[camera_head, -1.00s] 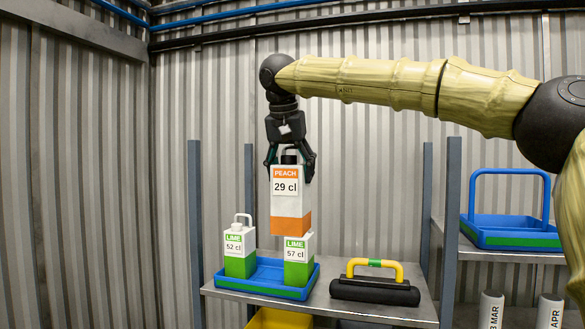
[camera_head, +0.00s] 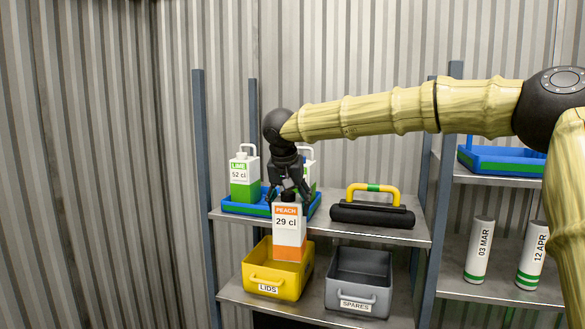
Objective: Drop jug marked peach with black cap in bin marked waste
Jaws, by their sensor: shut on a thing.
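The peach jug (camera_head: 289,232) is white with an orange base, an orange PEACH label and "29 cl"; its cap looks black. My gripper (camera_head: 288,194) is shut on its top and holds it upright. In the picture the jug overlaps the yellow bin (camera_head: 262,285), which is marked LIDS; I cannot tell whether its base is inside the bin or in front of it. A grey bin (camera_head: 358,285) to the right is marked SPARES. No bin marked waste shows in this view.
A blue tray (camera_head: 232,208) on the upper shelf holds lime jugs, one marked 52 cl (camera_head: 244,178). A black tool with a yellow handle (camera_head: 373,207) lies to its right. White cylinders (camera_head: 480,249) and another blue tray (camera_head: 508,162) are on the right shelves.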

